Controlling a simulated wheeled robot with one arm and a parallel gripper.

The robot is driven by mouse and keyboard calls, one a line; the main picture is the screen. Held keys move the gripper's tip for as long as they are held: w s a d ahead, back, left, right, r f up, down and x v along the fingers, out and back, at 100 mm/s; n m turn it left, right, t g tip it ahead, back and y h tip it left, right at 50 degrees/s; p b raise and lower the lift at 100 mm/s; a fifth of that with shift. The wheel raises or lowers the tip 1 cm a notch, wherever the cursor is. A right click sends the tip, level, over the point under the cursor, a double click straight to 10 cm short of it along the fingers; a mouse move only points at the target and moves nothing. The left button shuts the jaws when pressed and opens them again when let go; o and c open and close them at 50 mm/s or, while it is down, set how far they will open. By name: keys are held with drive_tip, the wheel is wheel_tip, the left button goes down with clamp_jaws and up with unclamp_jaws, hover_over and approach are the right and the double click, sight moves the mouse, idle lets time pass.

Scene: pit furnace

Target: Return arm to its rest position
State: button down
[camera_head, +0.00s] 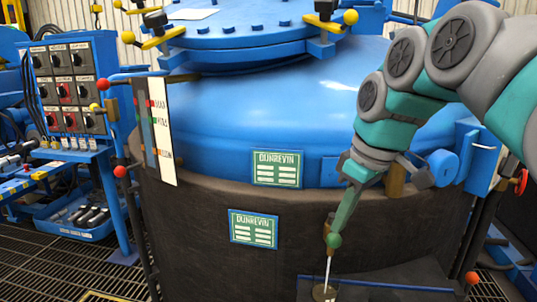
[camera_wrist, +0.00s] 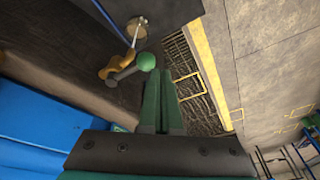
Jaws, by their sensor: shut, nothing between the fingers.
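My arm reaches in from the upper right in the head view, and my gripper (camera_head: 341,224) points down in front of the dark furnace wall. In the wrist view its two green fingers (camera_wrist: 160,76) lie together, shut with nothing between them. A green ball knob (camera_head: 334,240) on a short lever is right by the fingertips. The knob also shows in the wrist view (camera_wrist: 147,61), just beyond and left of the tips. I cannot tell whether they touch. A thin rod (camera_head: 328,268) runs down from the lever's brass part to a round base.
The blue furnace vessel (camera_head: 250,110) fills the middle, with yellow-knobbed clamps (camera_head: 156,30) on its lid. A control panel (camera_head: 72,85) stands at the left above a blue tool tray (camera_head: 85,218). A red knob (camera_head: 520,181) sits at the right. Grating floor (camera_head: 50,265) is open at lower left.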

drive_tip(key=s+f+m+g+h, duration=0.2)
drive_tip(key=s+f+m, duration=0.6)
drive_tip(key=s+f, duration=1.4)
drive_tip(key=shift+s+d+f+m+g, duration=0.3)
drive_tip(key=shift+s+d+f+g, duration=0.2)
drive_tip(key=shift+g, duration=0.3)
